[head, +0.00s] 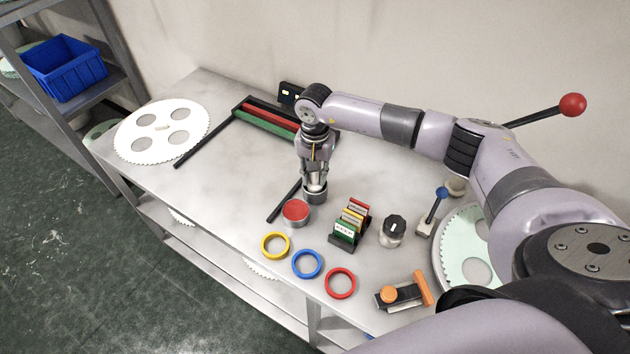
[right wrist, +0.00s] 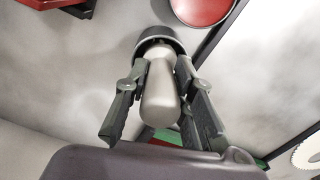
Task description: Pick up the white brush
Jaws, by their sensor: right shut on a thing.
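The white brush has a pale rounded handle and a dark round base. In the head view its base (head: 315,197) shows below my right gripper (head: 315,180), upright over the table beside a red-topped round tin. In the right wrist view the pale handle (right wrist: 160,100) stands between the two fingers of my right gripper (right wrist: 161,70), which is shut on it. Whether the base touches the table I cannot tell. My left gripper is not in view.
The red-topped tin (head: 296,211), a rack of coloured cards (head: 350,222) and a jar with a black knob (head: 392,232) stand close by. Yellow (head: 264,247), blue (head: 295,266) and red (head: 328,284) rings lie in front. The table's left middle (head: 225,190) is clear.

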